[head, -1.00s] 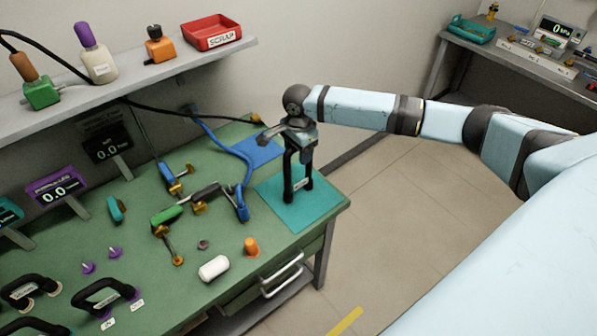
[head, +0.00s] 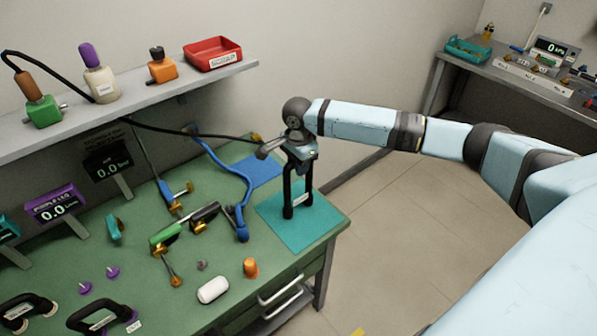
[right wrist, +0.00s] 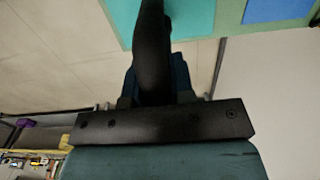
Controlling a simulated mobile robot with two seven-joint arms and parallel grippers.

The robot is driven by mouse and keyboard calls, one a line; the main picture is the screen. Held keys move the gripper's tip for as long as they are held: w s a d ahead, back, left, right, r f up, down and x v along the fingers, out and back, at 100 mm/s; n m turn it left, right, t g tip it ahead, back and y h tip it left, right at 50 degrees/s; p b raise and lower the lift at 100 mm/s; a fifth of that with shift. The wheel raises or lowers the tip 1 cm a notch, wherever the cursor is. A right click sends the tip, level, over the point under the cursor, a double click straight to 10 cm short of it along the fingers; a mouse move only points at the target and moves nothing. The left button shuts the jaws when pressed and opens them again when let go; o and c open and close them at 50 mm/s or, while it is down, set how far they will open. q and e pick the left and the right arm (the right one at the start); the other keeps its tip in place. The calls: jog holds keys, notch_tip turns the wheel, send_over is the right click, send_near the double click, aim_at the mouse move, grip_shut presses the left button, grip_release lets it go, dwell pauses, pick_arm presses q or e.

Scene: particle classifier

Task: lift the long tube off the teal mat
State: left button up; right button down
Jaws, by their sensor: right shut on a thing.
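The long tube (head: 288,195) is a black, narrow U-shaped piece with a white label, standing upright with its two legs pointing down over the teal mat (head: 295,235). My right gripper (head: 300,160) is above the mat, shut on the tube's upper end. The leg ends look very close to the mat; I cannot tell whether they clear it. In the right wrist view the black tube (right wrist: 152,50) runs away from the jaws toward the teal mat (right wrist: 190,18). Its far end is hidden there. My left gripper is not in view.
A blue mat (head: 262,172) and a blue hose (head: 235,178) lie left of the teal mat. An orange cap (head: 250,268) and a white cylinder (head: 213,290) are nearer the front. A shelf (head: 130,90) overhangs the bench's back. Floor to the right is clear.

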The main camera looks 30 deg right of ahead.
notch_tip(320, 180, up, 18)
jog(key=shift+b, duration=0.45)
jog(key=shift+r, duration=0.15)
notch_tip(320, 180, up, 4)
jog(key=p, duration=0.7)
jog(key=shift+r, duration=0.15)
dwell(0.3)
